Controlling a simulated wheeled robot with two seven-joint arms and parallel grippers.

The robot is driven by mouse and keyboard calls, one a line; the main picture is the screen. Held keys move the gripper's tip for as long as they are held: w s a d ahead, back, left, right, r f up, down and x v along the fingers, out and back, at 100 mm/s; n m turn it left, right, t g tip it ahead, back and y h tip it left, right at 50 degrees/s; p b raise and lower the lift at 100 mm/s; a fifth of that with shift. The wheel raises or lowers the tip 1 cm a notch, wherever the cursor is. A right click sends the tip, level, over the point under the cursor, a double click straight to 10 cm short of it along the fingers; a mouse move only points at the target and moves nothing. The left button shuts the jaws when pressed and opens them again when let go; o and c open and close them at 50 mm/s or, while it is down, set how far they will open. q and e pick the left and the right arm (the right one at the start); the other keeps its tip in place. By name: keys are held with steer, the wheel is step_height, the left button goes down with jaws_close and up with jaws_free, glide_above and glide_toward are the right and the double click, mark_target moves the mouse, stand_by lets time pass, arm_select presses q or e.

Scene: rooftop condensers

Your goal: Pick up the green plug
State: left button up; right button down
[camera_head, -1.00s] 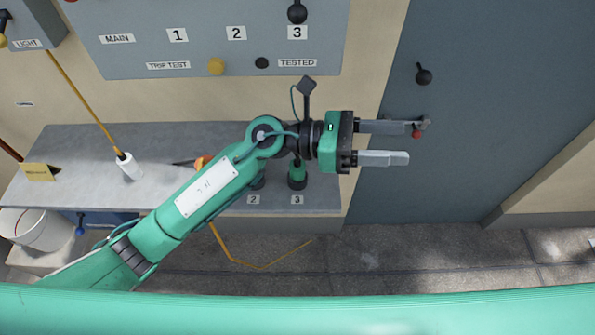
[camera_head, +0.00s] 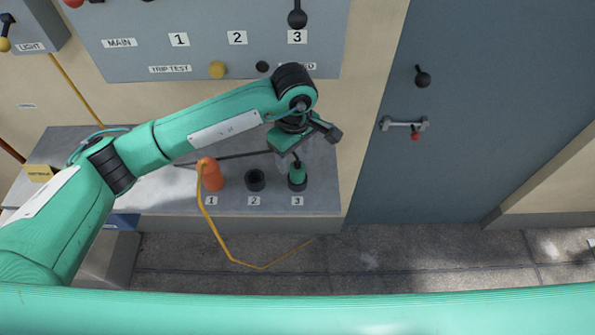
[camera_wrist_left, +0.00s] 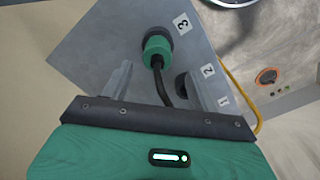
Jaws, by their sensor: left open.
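The green plug (camera_head: 298,173) sits upright in the black socket labelled 3 on the grey shelf, and a black cord rises from it. In the left wrist view the green plug (camera_wrist_left: 158,48) stands beyond the fingers, its cord running back between them. My left gripper (camera_head: 292,158) is above and just behind the plug, pointing down, its fingers partly hidden by the hand. My right gripper is not in view.
An orange plug (camera_head: 212,176) with an orange cord stands at socket 1. Socket 2 (camera_head: 255,180) is empty. A grey panel (camera_head: 120,55) with switches hangs above the shelf (camera_head: 165,195). A blue-grey door (camera_head: 470,150) with a handle is at right.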

mark_target(297, 166)
arm_select(q)
steer(key=f+p, duration=0.2)
steer(key=f, duration=0.1)
steer(key=f+p, duration=0.1)
steer(key=shift+s+d+f, duration=0.1)
steer(key=shift+d+f, duration=0.15)
steer(key=shift+d, duration=0.1)
steer(key=shift+f, duration=0.35)
steer(key=shift+c, duration=0.4)
steer(key=c, duration=1)
